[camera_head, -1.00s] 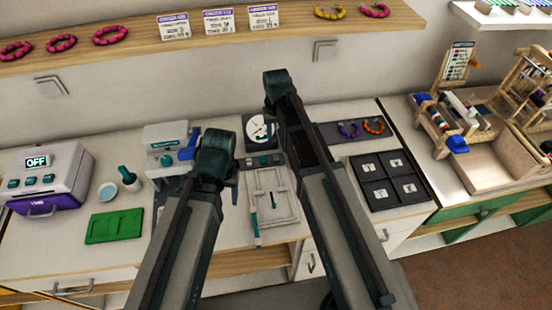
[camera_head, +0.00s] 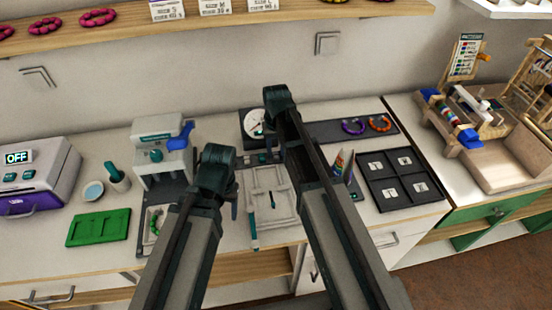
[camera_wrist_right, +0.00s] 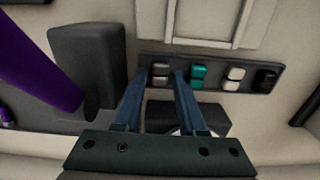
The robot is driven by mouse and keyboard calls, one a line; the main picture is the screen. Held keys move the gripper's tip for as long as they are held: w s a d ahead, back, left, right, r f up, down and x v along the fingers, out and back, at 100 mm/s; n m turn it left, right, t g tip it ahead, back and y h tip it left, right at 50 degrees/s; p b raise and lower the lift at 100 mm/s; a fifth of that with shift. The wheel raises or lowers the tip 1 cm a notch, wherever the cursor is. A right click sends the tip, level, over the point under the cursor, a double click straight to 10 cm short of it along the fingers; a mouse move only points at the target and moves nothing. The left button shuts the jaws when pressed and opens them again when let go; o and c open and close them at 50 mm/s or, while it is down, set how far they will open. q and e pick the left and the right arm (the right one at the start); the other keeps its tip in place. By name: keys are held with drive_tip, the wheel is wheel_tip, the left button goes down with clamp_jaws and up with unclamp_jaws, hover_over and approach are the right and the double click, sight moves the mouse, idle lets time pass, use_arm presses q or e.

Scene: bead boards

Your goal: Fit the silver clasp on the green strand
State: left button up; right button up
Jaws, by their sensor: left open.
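The silver clasp (camera_wrist_right: 161,72) sits at the left end of a dark clasp strip (camera_wrist_right: 215,72) in the right wrist view. My right gripper (camera_wrist_right: 154,75) is open, its two fingers apart on either side of the clasp's place in the picture; I cannot tell whether they touch it. In the head view its fingers are hidden behind my forearm. My left gripper (camera_head: 234,202) is mostly hidden by its own arm, above the bench near the press. A strand with green and some red (camera_head: 155,221) lies in a small pale tray, partly behind my left arm.
Teal (camera_wrist_right: 198,76), white (camera_wrist_right: 234,78) and black (camera_wrist_right: 265,79) clasps share the strip. A white board (camera_head: 270,190) lies between my arms. A press (camera_head: 163,150), green tray (camera_head: 98,228) and dark compartment tray (camera_head: 397,178) stand around them. A holder (camera_head: 343,168) stands beside my right arm.

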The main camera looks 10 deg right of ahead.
drive_tip(key=shift+c, duration=0.2)
clamp_jaws()
use_arm(q)
drive_tip(key=shift+r, duration=0.15)
use_arm(e)
drive_tip(key=shift+r, duration=0.1)
use_arm(q)
wheel_tip(320, 180, up, 7)
drive_tip(key=p, duration=0.7)
use_arm(e)
drive_tip(key=shift+r, duration=3.4)
